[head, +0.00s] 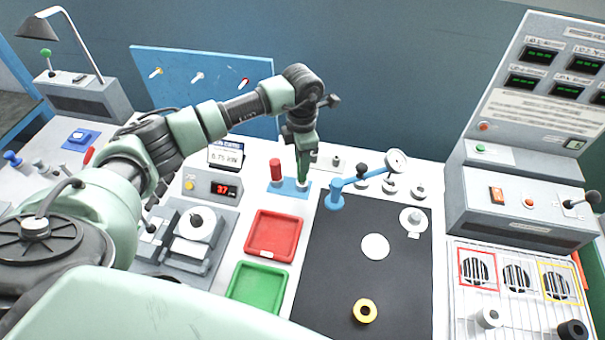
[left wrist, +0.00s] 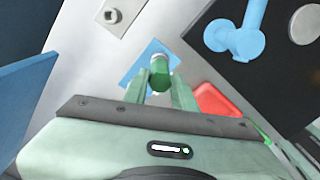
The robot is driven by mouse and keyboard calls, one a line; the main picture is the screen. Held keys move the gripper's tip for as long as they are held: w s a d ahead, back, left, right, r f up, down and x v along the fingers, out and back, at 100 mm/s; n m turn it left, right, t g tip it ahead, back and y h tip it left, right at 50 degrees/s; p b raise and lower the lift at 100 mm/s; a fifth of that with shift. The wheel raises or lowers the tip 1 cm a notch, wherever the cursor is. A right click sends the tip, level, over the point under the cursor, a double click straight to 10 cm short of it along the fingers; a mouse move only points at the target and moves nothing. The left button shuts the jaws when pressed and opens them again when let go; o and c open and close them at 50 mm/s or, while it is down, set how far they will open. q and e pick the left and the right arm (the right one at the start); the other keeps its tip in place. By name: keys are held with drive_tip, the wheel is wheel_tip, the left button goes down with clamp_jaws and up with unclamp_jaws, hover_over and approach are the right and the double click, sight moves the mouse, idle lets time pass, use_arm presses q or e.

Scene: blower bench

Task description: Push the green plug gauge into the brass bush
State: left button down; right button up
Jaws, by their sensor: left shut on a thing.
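The green plug gauge (head: 303,171) is upright at the right end of the small blue stand (head: 289,188). My left gripper (head: 302,154) points down and is shut on its upper part. In the left wrist view the green gauge (left wrist: 160,72) sits between the fingers, over the blue stand (left wrist: 133,75). I cannot tell whether its lower end is still seated in the stand. The brass bush (head: 365,311), a yellow-orange ring with a dark hole, is on the black mat near the front. My right gripper is not in view.
A red plug gauge (head: 276,169) stands at the stand's left end. A blue dial-gauge arm (head: 334,200) is right of the stand. Red (head: 273,234) and green (head: 258,287) trays lie left of the black mat (head: 330,262). A white disc (head: 375,246) lies on the mat.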

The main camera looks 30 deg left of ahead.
use_arm(q)
drive_tip(key=shift+r+p, duration=0.95)
drive_tip(key=shift+r, duration=0.9)
